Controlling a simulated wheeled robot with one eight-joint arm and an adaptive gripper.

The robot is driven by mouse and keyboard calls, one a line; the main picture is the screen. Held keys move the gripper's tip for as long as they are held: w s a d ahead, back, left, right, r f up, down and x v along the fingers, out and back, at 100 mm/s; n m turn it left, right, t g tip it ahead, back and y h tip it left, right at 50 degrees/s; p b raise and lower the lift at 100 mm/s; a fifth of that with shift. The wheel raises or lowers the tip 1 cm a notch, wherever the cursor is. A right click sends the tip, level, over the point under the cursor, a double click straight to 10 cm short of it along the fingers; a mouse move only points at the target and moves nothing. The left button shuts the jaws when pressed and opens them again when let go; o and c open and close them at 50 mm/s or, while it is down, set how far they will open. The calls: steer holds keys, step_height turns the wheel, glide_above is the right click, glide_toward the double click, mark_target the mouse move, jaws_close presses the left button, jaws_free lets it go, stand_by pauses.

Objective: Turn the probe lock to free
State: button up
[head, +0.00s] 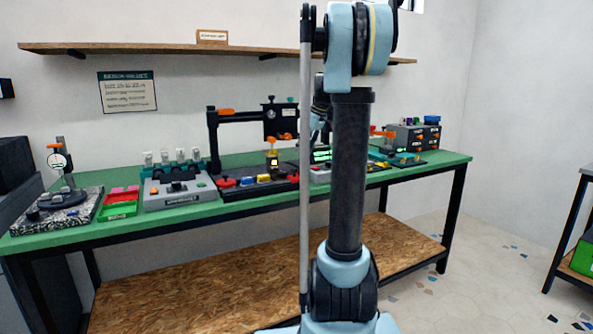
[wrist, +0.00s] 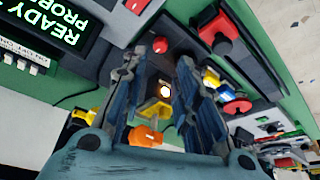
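My gripper (wrist: 168,62) shows in the wrist view with its two dark blue fingers apart and nothing clearly held between them. Between and beyond the fingers are a yellow part with a bright round centre (wrist: 164,91) and an orange knob (wrist: 146,136). A dark panel with a green lit display (wrist: 62,28), reading "READY" and "PROBE", lies at the upper left. I cannot tell which part is the probe lock. In the head view the lit display (head: 321,155) shows partly beside my arm, which hides my gripper and much of that station.
A black fixture with a red part (wrist: 220,40) stands right of the fingers in the wrist view. The green bench (head: 130,229) is crowded with devices, including a black gantry (head: 245,113) and a grey control box (head: 183,190). A wooden shelf (head: 120,47) runs above.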

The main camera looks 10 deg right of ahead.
steer(key=x, duration=1)
jaws_close()
